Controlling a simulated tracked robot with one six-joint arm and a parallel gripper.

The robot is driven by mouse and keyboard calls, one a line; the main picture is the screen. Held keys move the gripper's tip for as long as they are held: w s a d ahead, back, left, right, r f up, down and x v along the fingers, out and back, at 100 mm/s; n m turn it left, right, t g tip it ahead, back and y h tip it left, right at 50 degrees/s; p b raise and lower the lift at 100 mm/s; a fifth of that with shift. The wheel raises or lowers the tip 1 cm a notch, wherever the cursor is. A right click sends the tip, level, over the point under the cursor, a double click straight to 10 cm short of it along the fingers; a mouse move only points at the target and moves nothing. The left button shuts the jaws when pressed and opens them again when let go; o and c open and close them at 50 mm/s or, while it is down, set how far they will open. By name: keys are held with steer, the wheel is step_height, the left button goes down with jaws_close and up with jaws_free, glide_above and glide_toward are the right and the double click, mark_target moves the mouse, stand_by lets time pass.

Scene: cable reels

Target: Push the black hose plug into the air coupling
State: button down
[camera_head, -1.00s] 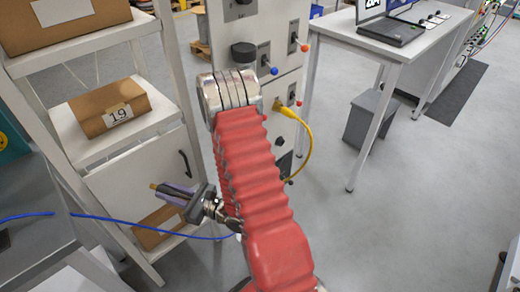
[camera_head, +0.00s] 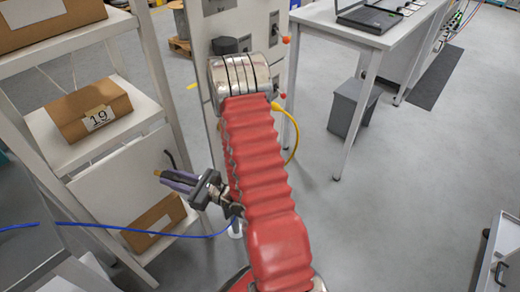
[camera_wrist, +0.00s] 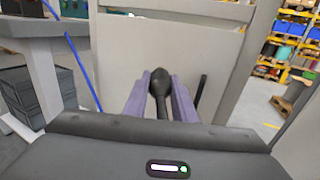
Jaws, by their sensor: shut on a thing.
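My gripper (camera_head: 172,180) has purple fingers and points left, in front of the shelf's lower part. It is shut on the black hose plug (camera_wrist: 160,82), which shows between the fingers in the wrist view with its rounded dark head outward. In the head view only a small brass-coloured tip (camera_head: 157,173) shows past the fingertips. I cannot make out the air coupling for certain; the grey equipment panel (camera_head: 205,30) behind my arm is partly hidden by it. The plug touches nothing but my fingers as far as I see.
A shelf (camera_head: 110,145) with cardboard boxes, one marked 19 (camera_head: 97,120), stands at the left. A blue hose (camera_head: 100,227) crosses below my gripper. A yellow cable (camera_head: 296,135) hangs from the panel. A laptop table (camera_head: 340,28) stands behind right; the floor at right is mostly clear.

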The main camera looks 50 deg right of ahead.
steer(key=s+d+r+m+h, duration=0.1)
steer(key=s+d+h, duration=0.1)
steer(key=s+d, duration=0.3)
steer(key=s+d+r+m+t+h, duration=0.1)
steer(key=s+d, duration=0.4)
steer(key=d, duration=0.6)
steer(key=s+d+r+m+h, duration=0.2)
steer(key=s+d, duration=0.3)
steer(key=d, duration=0.4)
steer(key=shift+r+h, duration=0.5)
steer(key=shift+h, duration=0.4)
steer(key=shift+w, duration=0.2)
steer(key=w, duration=0.7)
steer(key=shift+w+a+r, duration=0.1)
steer(key=shift+w+a, duration=0.05)
steer(key=shift+w, duration=1.45)
stand_by(1.2)
steer(key=c, duration=1.4)
jaws_free()
steer(key=shift+s, duration=0.15)
